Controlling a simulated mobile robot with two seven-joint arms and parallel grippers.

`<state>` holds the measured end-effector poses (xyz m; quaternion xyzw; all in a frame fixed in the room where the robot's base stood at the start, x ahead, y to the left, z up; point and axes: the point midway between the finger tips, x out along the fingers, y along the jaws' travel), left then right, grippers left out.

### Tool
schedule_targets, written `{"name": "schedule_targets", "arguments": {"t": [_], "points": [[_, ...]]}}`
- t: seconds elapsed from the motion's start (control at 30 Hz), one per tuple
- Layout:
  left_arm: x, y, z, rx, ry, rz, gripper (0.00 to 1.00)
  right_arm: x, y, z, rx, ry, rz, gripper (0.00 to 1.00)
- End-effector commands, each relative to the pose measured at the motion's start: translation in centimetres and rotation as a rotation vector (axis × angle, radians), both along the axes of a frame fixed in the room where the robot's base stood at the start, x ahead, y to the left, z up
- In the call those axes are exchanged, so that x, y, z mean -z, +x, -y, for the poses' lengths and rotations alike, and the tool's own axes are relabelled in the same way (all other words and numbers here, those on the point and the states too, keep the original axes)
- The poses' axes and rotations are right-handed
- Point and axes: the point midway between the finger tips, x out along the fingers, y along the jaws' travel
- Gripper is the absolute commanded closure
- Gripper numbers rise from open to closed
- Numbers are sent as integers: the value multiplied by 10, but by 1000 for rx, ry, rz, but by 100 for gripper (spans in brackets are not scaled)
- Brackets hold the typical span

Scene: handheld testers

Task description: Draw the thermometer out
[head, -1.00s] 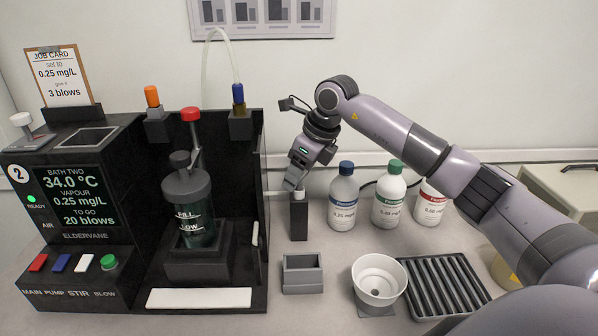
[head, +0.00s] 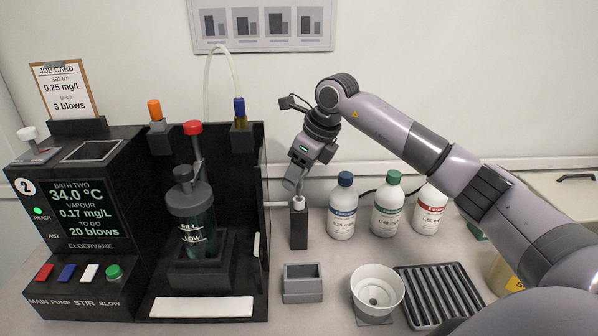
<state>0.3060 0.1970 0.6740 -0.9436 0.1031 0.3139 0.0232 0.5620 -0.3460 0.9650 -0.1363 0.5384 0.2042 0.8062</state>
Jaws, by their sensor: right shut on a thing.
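No thermometer is labelled. A red-capped stem (head: 193,129) stands tilted in the lid of the dark jar (head: 191,212) and may be it; an orange-capped piece (head: 155,110) sits in a grey holder behind, to the left. Both are clear of my grippers. My right gripper (head: 297,188) points down at the white top (head: 299,202) of a dark upright post (head: 299,229), right of the black stand. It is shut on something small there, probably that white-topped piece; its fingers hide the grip. My left gripper is out of view.
The black stand's side wall (head: 264,180) is close left of my right gripper. Several bottles, including a blue-capped one (head: 343,208), stand to its right. A grey block (head: 303,284), white funnel cup (head: 378,287) and ribbed tray (head: 437,296) lie in front.

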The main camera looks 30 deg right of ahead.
Motion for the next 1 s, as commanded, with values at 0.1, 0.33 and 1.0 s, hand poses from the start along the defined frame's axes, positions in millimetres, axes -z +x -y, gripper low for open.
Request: {"name": "schedule_targets", "arguments": {"t": [0.1, 0.33, 1.0], "points": [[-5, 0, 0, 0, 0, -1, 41, -7, 0, 0, 0, 0, 0, 100], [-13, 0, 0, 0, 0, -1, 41, -16, 0, 0, 1, 0, 0, 100], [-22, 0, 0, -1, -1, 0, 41, -25, -1, -1, -13, 0, -1, 100]]}}
